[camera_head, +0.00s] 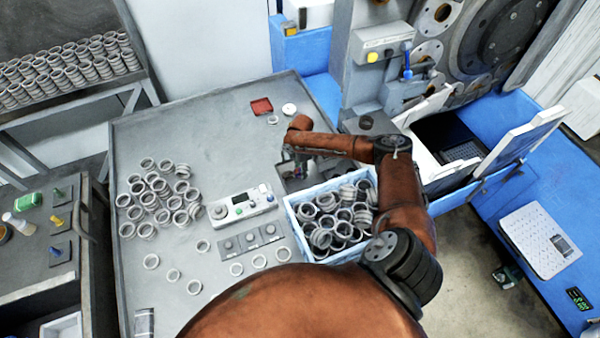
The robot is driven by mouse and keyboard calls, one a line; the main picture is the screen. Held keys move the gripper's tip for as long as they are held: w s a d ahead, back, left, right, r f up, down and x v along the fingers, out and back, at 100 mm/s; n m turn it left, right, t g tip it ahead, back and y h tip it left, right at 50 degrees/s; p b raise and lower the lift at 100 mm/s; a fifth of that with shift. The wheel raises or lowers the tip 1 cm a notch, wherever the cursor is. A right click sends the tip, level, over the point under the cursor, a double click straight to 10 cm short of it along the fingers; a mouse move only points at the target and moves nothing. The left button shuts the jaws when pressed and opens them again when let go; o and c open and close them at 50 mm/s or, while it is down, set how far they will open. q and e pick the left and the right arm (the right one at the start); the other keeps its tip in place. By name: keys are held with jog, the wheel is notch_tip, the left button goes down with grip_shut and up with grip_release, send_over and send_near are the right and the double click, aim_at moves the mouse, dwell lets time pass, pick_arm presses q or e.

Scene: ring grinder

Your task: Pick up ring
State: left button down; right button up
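Many grey metal rings lie in a cluster (160,195) on the left of the grey table (200,130). A few loose rings, such as one ring (236,269), lie near the table's front. More rings (335,222) fill a light blue crate (293,222) at the table's right side. My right arm reaches over the crate from the front right. My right gripper (291,168) is small and dark, just behind the crate's back edge; its fingers are too unclear to tell open from shut, or whether a ring is in them. My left gripper does not show.
A control box (243,205) and a dark button panel (252,238) sit left of the crate. A red square (261,106) and a white round piece (289,109) lie at the back. A grinder (450,50) stands back right. A rack of rings (65,65) is back left.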

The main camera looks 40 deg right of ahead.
grip_shut()
jog(key=shift+w+r, duration=0.1)
jog(key=shift+r, duration=0.05)
dwell(0.4)
